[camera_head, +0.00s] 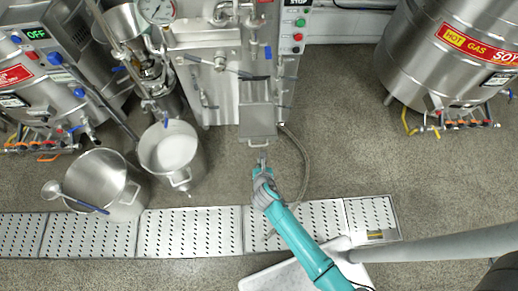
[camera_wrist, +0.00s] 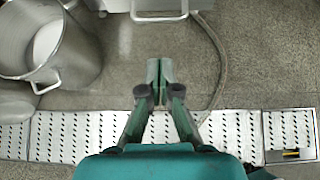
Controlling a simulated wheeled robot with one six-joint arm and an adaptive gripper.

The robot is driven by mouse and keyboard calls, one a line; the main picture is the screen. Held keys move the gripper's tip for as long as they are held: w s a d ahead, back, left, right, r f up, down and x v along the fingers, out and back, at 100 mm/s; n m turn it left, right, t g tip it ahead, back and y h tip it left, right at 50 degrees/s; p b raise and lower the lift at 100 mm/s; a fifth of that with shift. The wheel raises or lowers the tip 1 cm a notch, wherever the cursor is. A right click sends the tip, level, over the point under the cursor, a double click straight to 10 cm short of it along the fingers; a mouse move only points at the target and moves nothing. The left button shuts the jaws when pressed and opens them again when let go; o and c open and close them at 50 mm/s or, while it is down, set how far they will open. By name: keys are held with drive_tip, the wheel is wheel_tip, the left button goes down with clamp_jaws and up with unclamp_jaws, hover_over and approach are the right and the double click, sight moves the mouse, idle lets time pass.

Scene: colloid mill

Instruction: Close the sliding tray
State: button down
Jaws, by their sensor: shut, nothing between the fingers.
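The sliding tray (camera_head: 258,121) is a grey metal tray sticking out from the front of the steel machine, with a pale handle loop at its near end. The tray's handle (camera_wrist: 159,16) shows at the top edge of the wrist view; the rest of the tray is cut off there. My gripper (camera_head: 262,157) is just in front of the handle, on the near side, and appears apart from it. In the wrist view my gripper (camera_wrist: 159,72) has its fingertips together with nothing between them, pointing toward the handle.
A pot of white liquid (camera_head: 170,152) and an empty steel pot (camera_head: 103,182) with a ladle stand to the left. A hose (camera_head: 303,170) curves on the floor right of my gripper. A perforated drain strip (camera_head: 190,232) crosses the floor. Open floor lies right of the hose.

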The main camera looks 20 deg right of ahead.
drive_tip(key=w+r+x, duration=0.1)
drive_tip(key=x, duration=0.7)
drive_tip(key=shift+w+d, duration=0.3)
drive_tip(key=shift+w, duration=0.1)
